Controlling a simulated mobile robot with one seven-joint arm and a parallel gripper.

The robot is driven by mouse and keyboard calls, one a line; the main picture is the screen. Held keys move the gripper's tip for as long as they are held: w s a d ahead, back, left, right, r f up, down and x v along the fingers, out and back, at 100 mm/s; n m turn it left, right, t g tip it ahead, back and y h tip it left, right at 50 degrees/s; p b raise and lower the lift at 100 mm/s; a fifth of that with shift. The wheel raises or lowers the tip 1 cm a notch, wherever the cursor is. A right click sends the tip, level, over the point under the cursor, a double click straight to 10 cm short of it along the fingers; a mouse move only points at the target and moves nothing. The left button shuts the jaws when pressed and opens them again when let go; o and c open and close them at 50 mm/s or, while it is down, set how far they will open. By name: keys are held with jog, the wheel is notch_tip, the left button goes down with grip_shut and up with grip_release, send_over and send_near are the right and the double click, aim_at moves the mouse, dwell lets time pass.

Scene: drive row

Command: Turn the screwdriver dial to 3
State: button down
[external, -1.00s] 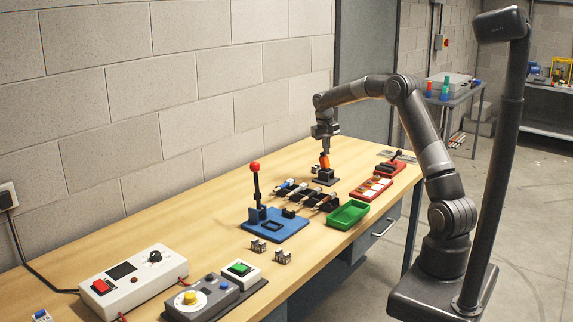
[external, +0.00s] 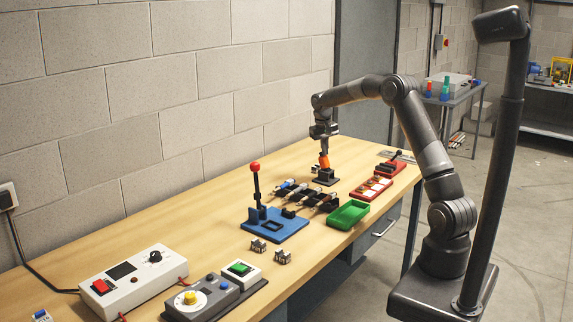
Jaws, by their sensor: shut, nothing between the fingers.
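An orange screwdriver (external: 324,162) stands in a small black holder (external: 325,178) near the far end of the wooden bench. My gripper (external: 323,147) points down right above the orange part; at this size I cannot tell whether it touches. It is shut with nothing held between the fingers. The dial and any numbers on the screwdriver are too small to read. A grey box with a round white dial and yellow knob (external: 190,297) sits at the near end, far from my gripper.
A blue fixture with a red-knobbed lever (external: 256,195), a green tray (external: 347,215) and a red tray (external: 371,188) stand on the bench (external: 190,220). Several dark tools lie in racks between them. A white box with a red switch (external: 130,283) is at the near left. The wall borders the bench.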

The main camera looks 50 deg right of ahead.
jog(key=shift+w+a, duration=0.25)
dwell(0.4)
jog(key=shift+a, duration=0.1)
jog(key=r, duration=0.6)
jog(key=shift+w+a, duration=0.2)
jog(key=shift+w, duration=0.2)
jog(key=shift+w+d+r+t+h, duration=0.4)
jog(key=shift+d+r+h, duration=0.1)
jog(key=shift+h, duration=0.1)
jog(key=shift+s+f, duration=0.4)
jog(key=shift+f, duration=0.65)
jog(key=shift+s+f, duration=0.45)
jog(key=shift+f, duration=0.65)
jog(key=shift+s+f, duration=0.4)
jog(key=shift+f, duration=0.65)
jog(key=shift+w+d+f, duration=0.1)
jog(key=shift+w+f, duration=0.15)
jog(key=shift+w, duration=0.3)
